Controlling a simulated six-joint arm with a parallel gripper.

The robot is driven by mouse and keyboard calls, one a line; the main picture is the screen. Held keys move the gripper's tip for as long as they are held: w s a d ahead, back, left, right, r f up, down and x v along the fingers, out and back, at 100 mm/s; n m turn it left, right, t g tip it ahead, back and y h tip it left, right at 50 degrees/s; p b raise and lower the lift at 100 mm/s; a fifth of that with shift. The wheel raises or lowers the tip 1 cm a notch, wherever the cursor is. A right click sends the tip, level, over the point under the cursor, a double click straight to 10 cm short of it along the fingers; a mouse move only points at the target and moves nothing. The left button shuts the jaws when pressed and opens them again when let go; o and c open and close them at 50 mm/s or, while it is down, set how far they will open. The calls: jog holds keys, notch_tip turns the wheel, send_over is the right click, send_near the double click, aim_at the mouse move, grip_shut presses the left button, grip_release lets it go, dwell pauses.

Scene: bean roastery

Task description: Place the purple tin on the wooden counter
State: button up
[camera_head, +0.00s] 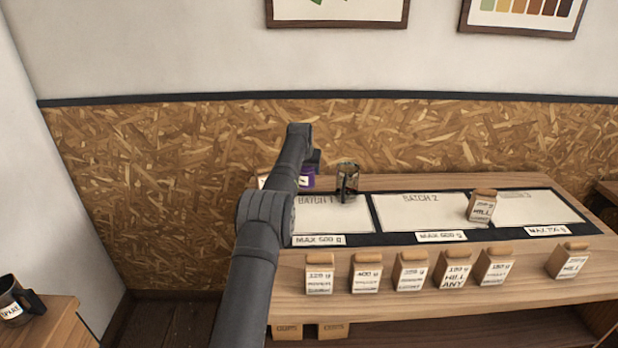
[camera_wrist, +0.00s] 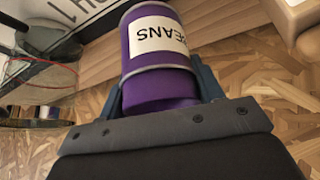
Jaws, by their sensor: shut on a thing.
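The purple tin (camera_head: 308,178) has a white label reading BEANS, seen upside down in the wrist view (camera_wrist: 160,75). My gripper (camera_wrist: 162,88) is shut on it, with one finger on each side of its body. In the head view my arm hides part of the tin and of the gripper. The tin is over the back left part of the wooden counter (camera_head: 425,182), left of a glass vessel. I cannot tell whether its base touches the wood.
The glass vessel (camera_head: 347,183) stands close to the tin's right. A dark-edged board (camera_head: 372,212) with batch areas covers the counter's middle, with a tan bag (camera_head: 481,206) on it. Several tan bags line the front. A mug (camera_head: 14,300) stands at far left. An OSB wall (camera_head: 170,190) rises behind.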

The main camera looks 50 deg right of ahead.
aim_at(306, 176)
jog(key=shift+f, duration=1.55)
jog(key=shift+f, duration=0.2)
jog(key=o, duration=1)
jog(key=shift+s+a+r, duration=0.1)
jog(key=shift+r, duration=0.4)
jog(key=v, duration=1.1)
jog(key=shift+r, duration=0.15)
